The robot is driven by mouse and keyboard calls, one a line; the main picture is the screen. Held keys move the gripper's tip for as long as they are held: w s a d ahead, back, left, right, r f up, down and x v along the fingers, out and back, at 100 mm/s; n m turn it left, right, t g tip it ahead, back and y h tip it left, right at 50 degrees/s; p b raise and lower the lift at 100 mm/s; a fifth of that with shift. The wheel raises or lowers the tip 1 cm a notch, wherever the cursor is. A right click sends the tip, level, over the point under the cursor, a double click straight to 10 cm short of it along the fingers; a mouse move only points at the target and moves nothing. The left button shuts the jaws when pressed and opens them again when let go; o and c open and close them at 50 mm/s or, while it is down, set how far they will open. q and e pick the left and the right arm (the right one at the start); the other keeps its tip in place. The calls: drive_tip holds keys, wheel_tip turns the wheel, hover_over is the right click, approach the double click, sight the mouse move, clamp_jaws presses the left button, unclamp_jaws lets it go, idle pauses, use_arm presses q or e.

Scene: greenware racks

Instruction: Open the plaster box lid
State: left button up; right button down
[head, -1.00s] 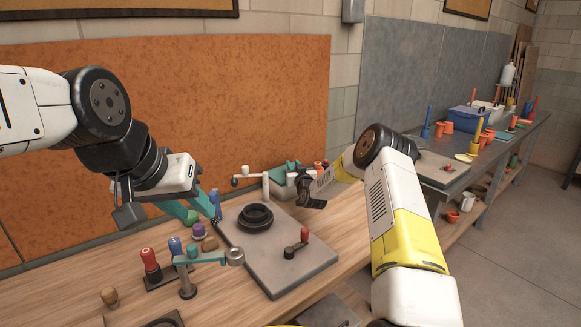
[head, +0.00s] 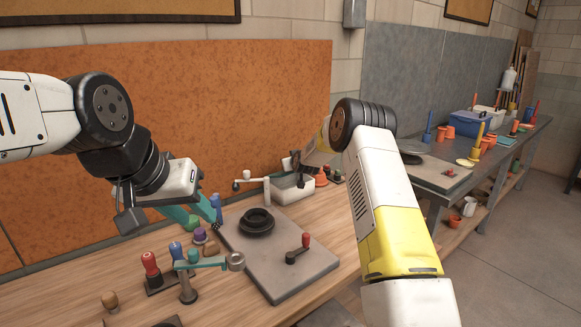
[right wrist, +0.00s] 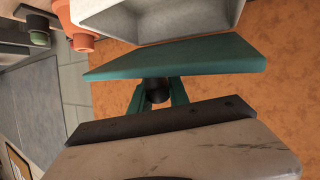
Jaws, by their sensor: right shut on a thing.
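The plaster box (head: 292,188) is a small pale open tub at the back of the bench, and its inside shows in the head view. It also shows at the top of the right wrist view (right wrist: 150,22). The teal lid (right wrist: 180,56) is off the box and beside its rim in that view. My right gripper (right wrist: 157,93) is shut on the lid's dark knob, with a teal finger on each side. My left gripper (head: 195,213) is open with teal fingers, over the bench left of the grey board.
A grey board (head: 290,262) carries a black ring (head: 257,222) and a red-knobbed crank (head: 304,245). A white-armed fixture (head: 250,181) stands close left of the box. Several coloured-handled tools (head: 150,265) stand at the front left. An orange panel (head: 230,110) rises behind.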

drive_tip(key=shift+w+a+r+n+g+h, duration=0.35)
drive_tip(key=shift+w+r+g, duration=0.25)
drive_tip(key=shift+g, duration=0.2)
drive_tip(key=shift+a, duration=0.1)
drive_tip(key=c, duration=1.2)
unclamp_jaws()
drive_tip(key=shift+c, duration=0.2)
drive_tip(key=shift+v, duration=3.85)
drive_tip(key=shift+c, duration=0.2)
